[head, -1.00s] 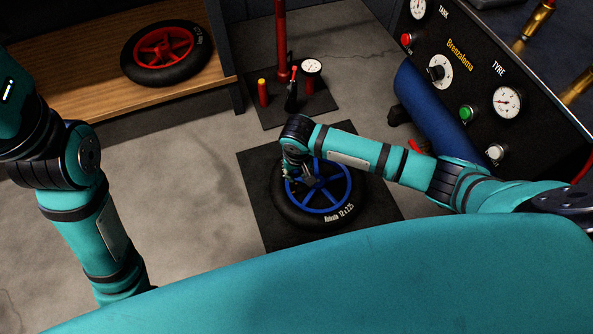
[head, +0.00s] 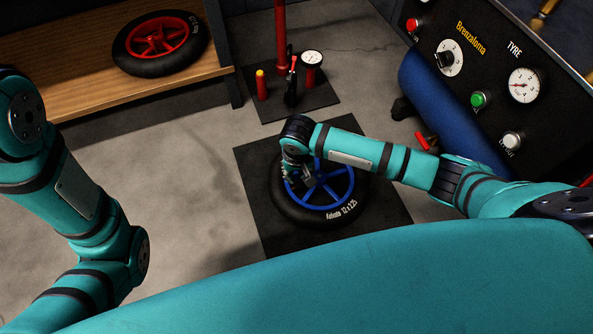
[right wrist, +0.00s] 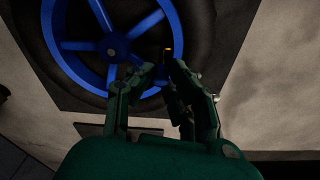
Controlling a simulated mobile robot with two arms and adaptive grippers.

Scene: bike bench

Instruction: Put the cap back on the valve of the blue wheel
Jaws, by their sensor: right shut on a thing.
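The blue wheel (head: 338,190) lies flat on a black mat (head: 391,210), its black tyre around a blue spoked rim. It fills the upper left of the right wrist view (right wrist: 78,46). My right gripper (head: 297,180) is over the left part of the rim. In the right wrist view its fingertips (right wrist: 165,67) are nearly together on a small dark thing, which looks like the cap but is mostly hidden. A tiny orange-brass tip (right wrist: 168,49) shows just beyond them; I cannot tell whether it touches the cap. My left arm shows, but its gripper is out of view.
A red-rimmed wheel (head: 160,43) lies on a wooden bench (head: 60,86) at the upper left. A red floor pump (head: 280,45) with a gauge stands behind the mat. A compressor panel (head: 487,75) with a blue tank is at the right. The floor left of the mat is clear.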

